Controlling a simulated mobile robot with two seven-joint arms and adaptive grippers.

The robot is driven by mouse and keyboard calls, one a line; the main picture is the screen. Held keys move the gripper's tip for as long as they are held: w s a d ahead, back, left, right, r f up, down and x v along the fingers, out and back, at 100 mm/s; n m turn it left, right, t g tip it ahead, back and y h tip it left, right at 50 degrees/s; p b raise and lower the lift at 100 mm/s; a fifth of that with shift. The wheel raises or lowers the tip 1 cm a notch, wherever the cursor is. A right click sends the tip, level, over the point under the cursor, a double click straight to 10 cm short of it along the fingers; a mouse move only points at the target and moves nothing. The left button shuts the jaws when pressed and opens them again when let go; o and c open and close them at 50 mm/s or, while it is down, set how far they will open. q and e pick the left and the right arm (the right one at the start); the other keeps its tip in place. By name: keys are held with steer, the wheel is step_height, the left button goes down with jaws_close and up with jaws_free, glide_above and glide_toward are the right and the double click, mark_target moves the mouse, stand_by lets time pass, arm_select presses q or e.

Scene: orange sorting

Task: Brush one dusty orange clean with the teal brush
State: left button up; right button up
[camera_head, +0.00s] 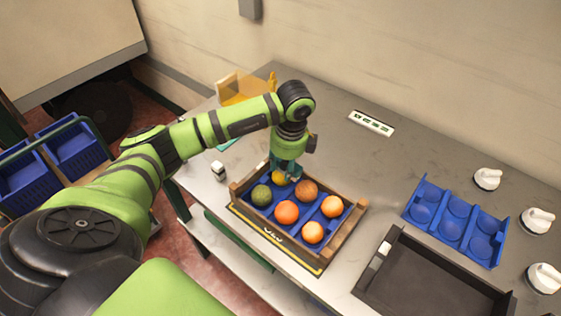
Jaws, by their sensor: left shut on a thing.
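The left gripper (286,174) points down over the back-left of a wooden crate (335,246) with a blue insert. It is shut with its fingers around a yellow-orange fruit (278,178), which is partly hidden. It is too small to tell whether the fruit is lifted. A brownish, dusty-looking orange (306,190) sits just right of the gripper. Brighter oranges (287,212) and a dark green fruit (261,195) fill other cells. A teal item (229,144) lies on the table behind my left arm, mostly hidden; I cannot tell whether it is the brush. My right gripper is out of view.
A blue tray with hollows (456,220) and an empty dark tray (425,276) stand right of the crate. White knobbed items (487,179) line the right side. A small white block (219,170) stands left of the crate.

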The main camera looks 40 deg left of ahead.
arm_select(q)
steer(key=shift+w+a+b, duration=0.1)
steer(key=shift+a+b, duration=0.35)
steer(key=shift+a, duration=0.95)
steer(key=shift+d, duration=0.7)
steer(key=shift+r, duration=0.15)
steer(key=shift+r+p, duration=2.6)
steer(key=shift+r, duration=0.85)
